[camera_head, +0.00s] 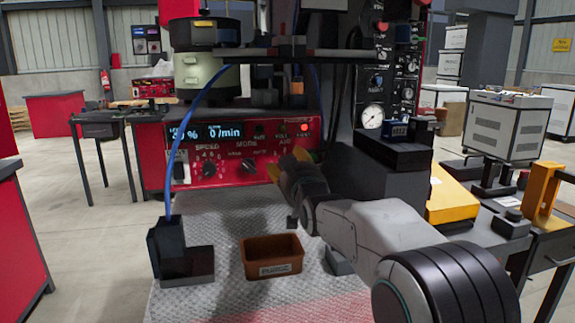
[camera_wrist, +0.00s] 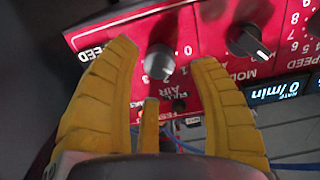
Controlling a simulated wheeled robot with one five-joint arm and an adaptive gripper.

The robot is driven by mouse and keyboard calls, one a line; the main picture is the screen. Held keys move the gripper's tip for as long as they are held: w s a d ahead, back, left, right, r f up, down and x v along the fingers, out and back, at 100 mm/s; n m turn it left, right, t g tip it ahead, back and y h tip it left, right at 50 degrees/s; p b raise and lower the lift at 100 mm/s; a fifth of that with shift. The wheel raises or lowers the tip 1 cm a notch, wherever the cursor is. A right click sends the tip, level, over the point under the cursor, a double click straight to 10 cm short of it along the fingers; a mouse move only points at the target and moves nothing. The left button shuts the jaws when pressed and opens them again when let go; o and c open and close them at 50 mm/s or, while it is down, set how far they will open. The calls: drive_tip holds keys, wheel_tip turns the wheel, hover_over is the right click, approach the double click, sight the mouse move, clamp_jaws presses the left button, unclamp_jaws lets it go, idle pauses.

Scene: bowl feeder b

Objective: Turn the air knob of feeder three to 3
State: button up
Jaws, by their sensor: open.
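The red feeder control panel (camera_head: 222,172) faces me, with labels SPEED, MODE and AIR and a lit display (camera_head: 207,132). In the head view my gripper (camera_head: 287,165) hides the air knob below its label. In the wrist view, which is turned over, the grey air knob (camera_wrist: 158,62) stands between the two yellow fingers of my gripper (camera_wrist: 164,52). The fingers are apart, one on each side of the knob, with gaps; I see no contact. A 0 and a 1 show beside the knob.
The black mode knob (camera_wrist: 248,42) is close beside one finger. In the head view the speed knob (camera_head: 208,168) is further left. A brown bin (camera_head: 271,257) and a black bracket (camera_head: 180,250) with a blue hose stand below. A dark block (camera_head: 395,150) is on the right.

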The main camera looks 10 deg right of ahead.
drive_tip(key=shift+w, duration=1.1)
drive_tip(key=shift+c, duration=0.4)
drive_tip(key=shift+r, duration=0.15)
clamp_jaws()
